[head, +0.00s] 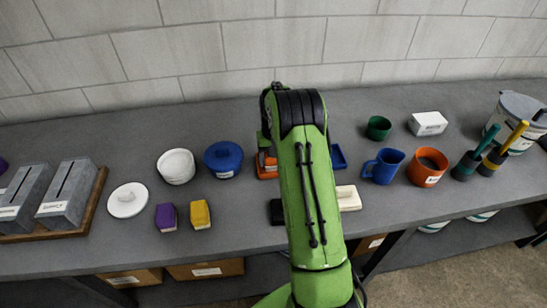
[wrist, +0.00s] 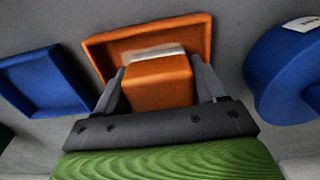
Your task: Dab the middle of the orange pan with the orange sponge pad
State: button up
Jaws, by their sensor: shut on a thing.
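In the wrist view my gripper (wrist: 158,78) is shut on the orange sponge pad (wrist: 158,85), a block with a pale strip at its far end. The pad is over the orange pan (wrist: 112,45), a shallow square tray with raised edges, and covers much of its floor. I cannot tell whether the pad touches the pan floor. In the head view a little of the orange pan (head: 264,172) shows left of my green arm, which hides my gripper's fingers and most of the pan.
A blue pan (wrist: 45,82) lies left of the orange pan in the wrist view, and a blue pot (wrist: 290,75) right. In the head view, purple (head: 166,217), yellow (head: 200,214) and cream (head: 348,197) pads lie nearer the front edge. A blue mug (head: 383,166) stands right.

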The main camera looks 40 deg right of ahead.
jog(key=shift+s+d+f, duration=0.1)
jog(key=shift+s+d, duration=0.2)
jog(key=shift+d, duration=0.3)
jog(key=shift+s+d, duration=0.25)
jog(key=shift+d, duration=0.35)
jog(key=shift+w+a, duration=0.35)
jog(key=shift+a, duration=0.4)
jog(key=shift+w+a, duration=0.35)
jog(key=shift+a, duration=0.35)
jog(key=shift+s+d+f, duration=0.1)
jog(key=shift+s+d, duration=0.3)
jog(key=shift+d, duration=0.35)
jog(key=shift+s+d, duration=0.35)
jog(key=shift+d, duration=0.35)
jog(key=shift+w+a, duration=0.4)
jog(key=shift+a, duration=0.35)
jog(key=shift+w+a, duration=0.35)
jog(key=shift+a, duration=0.35)
jog(key=shift+s+d, duration=0.35)
jog(key=shift+d, duration=0.4)
notch_tip(320, 180, up, 8)
jog(key=p, duration=0.6)
jog(key=shift+r, duration=0.25)
jog(key=shift+f, duration=0.15)
